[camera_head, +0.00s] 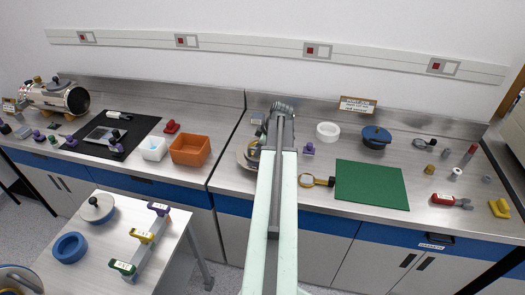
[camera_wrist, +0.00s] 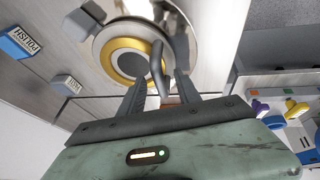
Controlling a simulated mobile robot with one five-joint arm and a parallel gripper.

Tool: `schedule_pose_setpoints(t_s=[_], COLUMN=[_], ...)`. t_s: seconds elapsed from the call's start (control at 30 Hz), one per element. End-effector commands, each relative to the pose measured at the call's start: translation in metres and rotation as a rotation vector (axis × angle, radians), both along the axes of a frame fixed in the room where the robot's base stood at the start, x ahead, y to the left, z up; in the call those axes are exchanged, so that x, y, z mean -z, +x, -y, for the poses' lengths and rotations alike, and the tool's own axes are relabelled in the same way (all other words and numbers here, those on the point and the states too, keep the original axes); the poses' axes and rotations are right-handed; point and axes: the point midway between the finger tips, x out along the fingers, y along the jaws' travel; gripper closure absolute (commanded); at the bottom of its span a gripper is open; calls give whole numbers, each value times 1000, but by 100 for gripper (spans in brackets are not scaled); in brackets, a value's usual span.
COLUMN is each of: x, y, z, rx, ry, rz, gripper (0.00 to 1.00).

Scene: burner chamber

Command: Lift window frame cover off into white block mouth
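In the wrist view, my gripper (camera_wrist: 160,84) has its two dark fingers apart. They point at a round metal piece (camera_wrist: 104,42) with a yellow ring (camera_wrist: 109,53) and a grey centre disc (camera_wrist: 128,66). A curved dark grey handle (camera_wrist: 163,56) rises near the fingertips; I cannot tell whether they touch it. Which part is the window frame cover is not clear. In the head view, my arm largely hides the round piece (camera_head: 246,158), and my fingers are not visible. A white block (camera_head: 152,149) with an opening on top stands beside the orange bin.
The orange bin (camera_head: 190,149) and a black mat (camera_head: 95,145) lie left of my arm. A magnifier (camera_head: 312,181) and green mat (camera_head: 371,187) lie right. A metal chamber (camera_head: 55,97) stands far left. A blue-white POLISH block (camera_wrist: 21,43) is near my gripper.

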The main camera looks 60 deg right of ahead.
Motion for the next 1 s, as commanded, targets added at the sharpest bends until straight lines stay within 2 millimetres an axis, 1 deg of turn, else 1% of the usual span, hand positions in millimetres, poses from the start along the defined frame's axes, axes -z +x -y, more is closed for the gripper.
schedule_pose_setpoints(t_s=[0.03, 0.07, 0.33, 0.37, 0.4, 0.47, 0.5, 1.0], x=[12, 14, 11, 11, 11, 11, 11, 11], y=[3, 4, 5, 5, 5, 5, 5, 4], z=[1, 1, 1, 1, 1, 1, 1, 1], rx=[0, 1, 2, 2, 2, 2, 2, 3], ry=[0, 0, 1, 1, 0, 1, 1, 1], rz=[0, 0, -1, -1, 0, -1, -1, -1], gripper=[60, 60, 60, 69, 80, 96, 100, 100])
